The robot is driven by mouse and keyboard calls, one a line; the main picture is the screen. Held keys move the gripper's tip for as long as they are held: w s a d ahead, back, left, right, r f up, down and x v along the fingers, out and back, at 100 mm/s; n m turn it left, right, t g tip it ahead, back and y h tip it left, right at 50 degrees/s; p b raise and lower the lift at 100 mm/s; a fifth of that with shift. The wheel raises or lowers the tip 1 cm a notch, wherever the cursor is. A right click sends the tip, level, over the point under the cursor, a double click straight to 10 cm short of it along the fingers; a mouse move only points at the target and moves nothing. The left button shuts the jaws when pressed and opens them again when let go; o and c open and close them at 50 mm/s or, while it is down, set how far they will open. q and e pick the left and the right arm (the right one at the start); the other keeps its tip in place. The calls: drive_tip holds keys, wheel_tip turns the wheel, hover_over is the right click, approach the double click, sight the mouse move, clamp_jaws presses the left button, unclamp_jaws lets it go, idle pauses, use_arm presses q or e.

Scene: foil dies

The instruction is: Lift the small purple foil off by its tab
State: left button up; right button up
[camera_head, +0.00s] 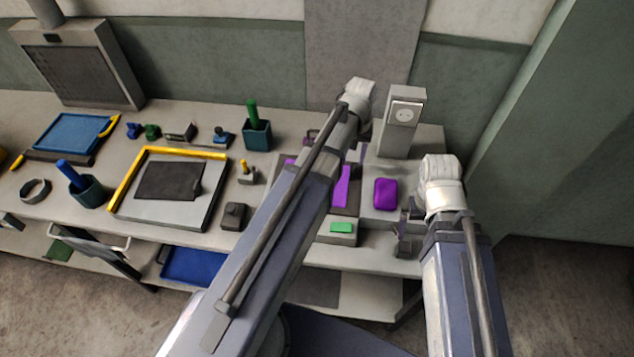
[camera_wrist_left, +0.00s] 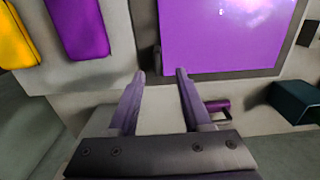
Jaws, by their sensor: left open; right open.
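A flat purple foil (camera_head: 341,187) lies on a dark plate (camera_head: 352,207); my left arm crosses in front of it in the head view. In the left wrist view the foil (camera_wrist_left: 225,35) fills the upper right as a glossy sheet. My left gripper (camera_wrist_left: 162,72) is open and empty, its fingertips close to the foil's lower left corner. A small dark piece (camera_wrist_left: 157,58) stands beside that edge; I cannot tell whether it is a tab. My right gripper (camera_head: 405,225) is open, right of the plate and near the bench's front edge.
A rounded purple block (camera_head: 385,193) sits right of the plate, with a grey socket post (camera_head: 399,122) behind. A green block (camera_head: 342,227) is in front. A yellow-edged board (camera_head: 212,205) and teal cup (camera_head: 257,137) stand left. A yellow block (camera_wrist_left: 14,38) shows in the wrist view.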

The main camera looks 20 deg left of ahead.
sight(352, 167)
use_arm(q)
wheel_tip(352, 167, down, 5)
drive_tip(key=b, duration=0.4)
drive_tip(key=shift+s+d, duration=0.1)
drive_tip(key=shift+d, duration=0.05)
use_arm(e)
wheel_tip(352, 167, down, 5)
drive_tip(key=shift+r, duration=0.1)
use_arm(q)
drive_tip(key=shift+r, duration=0.1)
clamp_jaws()
idle(0.7)
